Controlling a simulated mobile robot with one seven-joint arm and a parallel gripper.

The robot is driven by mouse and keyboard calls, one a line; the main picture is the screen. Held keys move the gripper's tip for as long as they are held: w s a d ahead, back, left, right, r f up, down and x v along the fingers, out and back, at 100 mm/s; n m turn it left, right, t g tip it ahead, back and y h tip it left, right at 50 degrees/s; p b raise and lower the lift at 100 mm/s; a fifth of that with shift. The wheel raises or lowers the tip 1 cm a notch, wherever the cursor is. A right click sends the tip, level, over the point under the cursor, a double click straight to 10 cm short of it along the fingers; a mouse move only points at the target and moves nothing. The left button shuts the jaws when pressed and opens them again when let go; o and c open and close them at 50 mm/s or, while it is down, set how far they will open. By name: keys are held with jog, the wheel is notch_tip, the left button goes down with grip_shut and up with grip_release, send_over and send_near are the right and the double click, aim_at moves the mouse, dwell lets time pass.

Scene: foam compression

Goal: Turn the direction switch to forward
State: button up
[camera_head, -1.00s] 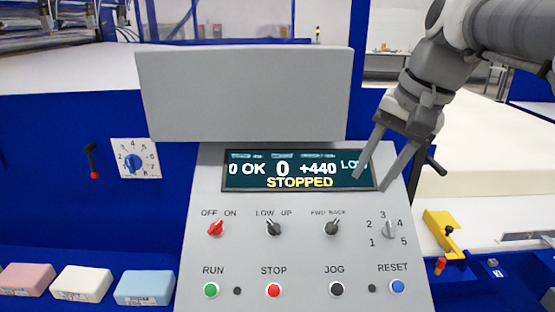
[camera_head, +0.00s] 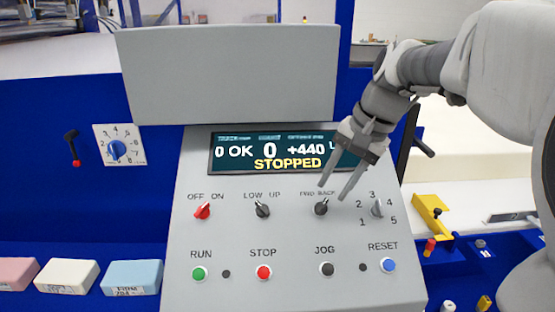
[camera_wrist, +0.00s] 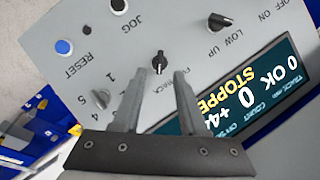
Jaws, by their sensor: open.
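The direction switch (camera_head: 321,208) is a small black knob under the FWD BACK label on the grey control panel (camera_head: 235,275). In the head view its pointer tilts up and to the right. It also shows in the wrist view (camera_wrist: 159,62), just beyond and between my fingertips. My gripper (camera_head: 334,192) is open and empty, its two fingers reaching down just above the switch and partly over its label. In the wrist view the fingers (camera_wrist: 158,78) stand apart and I see no contact with the knob.
The LOW UP knob (camera_head: 262,209) is left of the switch and the numbered selector (camera_head: 377,208) is close on the right. Below are the JOG button (camera_head: 326,269) and RESET button (camera_head: 388,265). The display (camera_head: 270,153) reads STOPPED. Foam blocks (camera_head: 132,278) lie at left.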

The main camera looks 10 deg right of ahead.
aim_at(323, 205)
jog(key=x, duration=0.5)
grip_shut()
